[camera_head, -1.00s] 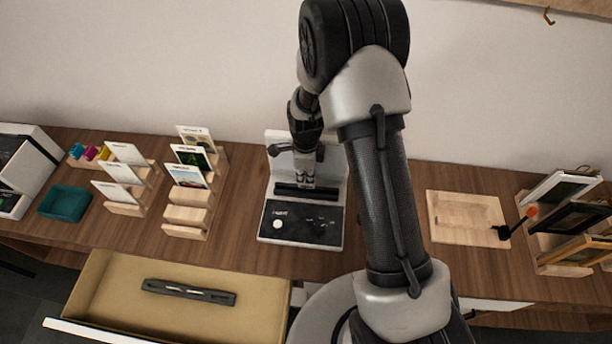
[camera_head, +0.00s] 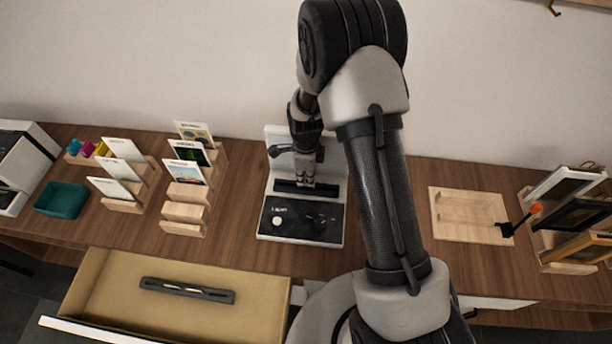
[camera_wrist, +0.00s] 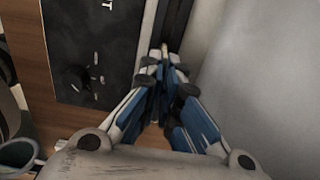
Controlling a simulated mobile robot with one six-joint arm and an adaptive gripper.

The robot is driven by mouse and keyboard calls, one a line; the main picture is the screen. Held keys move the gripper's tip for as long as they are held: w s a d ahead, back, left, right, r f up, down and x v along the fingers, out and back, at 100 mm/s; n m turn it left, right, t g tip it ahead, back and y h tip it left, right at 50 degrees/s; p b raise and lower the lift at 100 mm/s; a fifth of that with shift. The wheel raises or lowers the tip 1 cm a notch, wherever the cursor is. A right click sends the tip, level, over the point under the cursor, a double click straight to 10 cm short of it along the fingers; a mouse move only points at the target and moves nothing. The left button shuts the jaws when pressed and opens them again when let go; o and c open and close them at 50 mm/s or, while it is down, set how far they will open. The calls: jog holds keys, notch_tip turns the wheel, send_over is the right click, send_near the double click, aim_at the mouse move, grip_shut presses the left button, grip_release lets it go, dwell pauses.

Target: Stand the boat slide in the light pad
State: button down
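The light pad (camera_head: 264,227) is a pale base with a black front panel, a dark slot bar and a pale upright back plate. My gripper (camera_head: 307,178) points down at the slot bar, in front of the back plate. In the wrist view my fingers (camera_wrist: 163,62) have their tips together, beside the black panel (camera_wrist: 95,45). A thin pale sliver shows at the tips; I cannot tell whether it is a slide edge or finger. A wooden rack (camera_head: 183,212) holds several picture slides. I cannot make out a boat on any slide.
Another rack (camera_head: 123,206) with white-backed cards and a teal tray (camera_head: 62,200) stand left. An open drawer (camera_head: 110,290) holds a dark bar. Table beside the pad is clear.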

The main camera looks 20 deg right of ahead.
jog(key=shift+f, duration=0.3)
jog(key=c, duration=1.7)
grip_release()
jog(key=shift+r, duration=0.1)
jog(key=shift+r+p, duration=2.85)
jog(key=shift+r, duration=1.55)
